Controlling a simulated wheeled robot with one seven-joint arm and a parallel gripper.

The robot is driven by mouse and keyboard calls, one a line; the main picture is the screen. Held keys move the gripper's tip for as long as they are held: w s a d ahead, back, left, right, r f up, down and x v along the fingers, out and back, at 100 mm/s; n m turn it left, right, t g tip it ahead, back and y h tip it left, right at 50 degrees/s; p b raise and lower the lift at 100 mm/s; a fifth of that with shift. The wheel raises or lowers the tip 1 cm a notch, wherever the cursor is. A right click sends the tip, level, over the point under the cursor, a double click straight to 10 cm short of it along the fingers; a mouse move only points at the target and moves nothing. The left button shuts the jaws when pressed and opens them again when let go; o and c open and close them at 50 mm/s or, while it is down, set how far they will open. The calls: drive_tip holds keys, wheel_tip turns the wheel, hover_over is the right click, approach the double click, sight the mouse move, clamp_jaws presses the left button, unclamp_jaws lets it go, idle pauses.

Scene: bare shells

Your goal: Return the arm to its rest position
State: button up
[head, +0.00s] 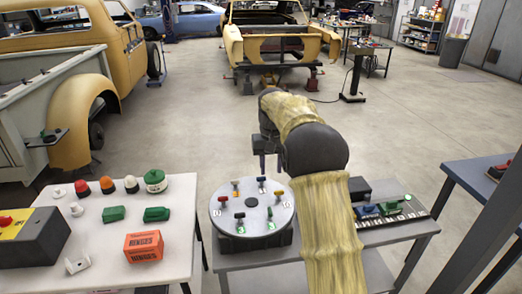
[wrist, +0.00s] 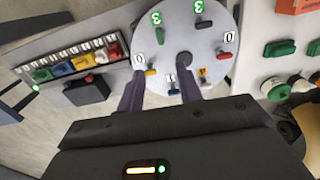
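My arm, in a yellowish sleeve with dark joints, reaches forward over the work tables in the head view. My gripper (head: 264,165) points down above the back part of a round grey-white disc (head: 233,222). In the wrist view my gripper (wrist: 160,92) has two dark fingers spread apart, with nothing held between them. The disc (wrist: 200,38) lies beyond the fingertips and carries several small coloured handles and number labels. A blue one (wrist: 172,85) shows between the fingers, apart from them as far as I can tell.
A white table (head: 180,228) at left holds knobs, green blocks, an orange box (head: 143,246) and a yellow-black control box (head: 32,238). Right of the disc, a numbered strip (head: 397,219) holds coloured blocks beside a black box. A blue-grey table (head: 466,172) stands at right.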

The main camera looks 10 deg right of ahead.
drive_tip(key=s+f+t, duration=0.1)
drive_tip(key=s+f, duration=0.1)
drive_tip(key=s, duration=0.8)
drive_tip(key=s+f, duration=0.3)
drive_tip(key=s, duration=0.7)
drive_tip(key=s+f+t, duration=0.1)
drive_tip(key=s+f, duration=0.2)
drive_tip(key=s, duration=0.7)
drive_tip(key=shift+d+f+t, duration=0.15)
drive_tip(key=shift+f+t, duration=0.1)
drive_tip(key=shift+t, duration=0.05)
drive_tip(key=shift+o, duration=0.2)
idle(0.3)
